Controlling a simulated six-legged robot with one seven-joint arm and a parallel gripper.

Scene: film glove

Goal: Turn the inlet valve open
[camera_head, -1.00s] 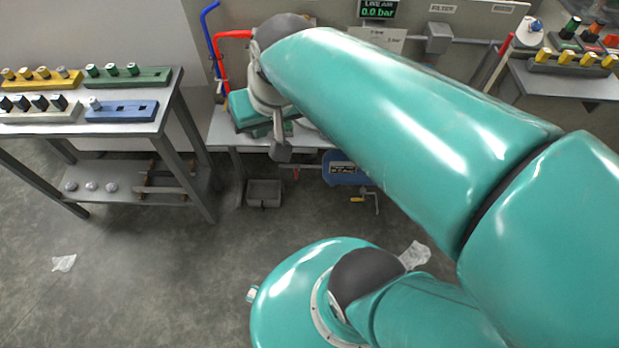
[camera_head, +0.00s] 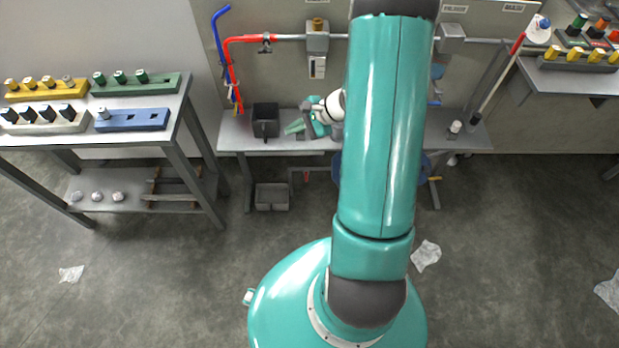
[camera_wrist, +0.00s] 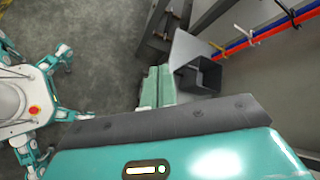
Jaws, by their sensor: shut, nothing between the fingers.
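A small valve (camera_head: 266,46), which looks like the inlet valve, sits on the pipe at the back wall in the head view, just right of the red hose. Its handle is too small to read clearly. My gripper (camera_head: 296,127) is low over the back bench, below and slightly right of the valve and well apart from it. In the wrist view my gripper (camera_wrist: 158,86) shows two pale green fingers side by side, shut and empty. The valve is not seen in the wrist view.
A black open bin (camera_head: 265,120) stands on the bench (camera_head: 234,138) just left of my gripper; the wrist view shows the bin (camera_wrist: 198,76) close beside the fingers. Red (camera_head: 231,65) and blue (camera_head: 217,45) hoses run down the wall. A filter unit (camera_head: 317,37) is right of the valve.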

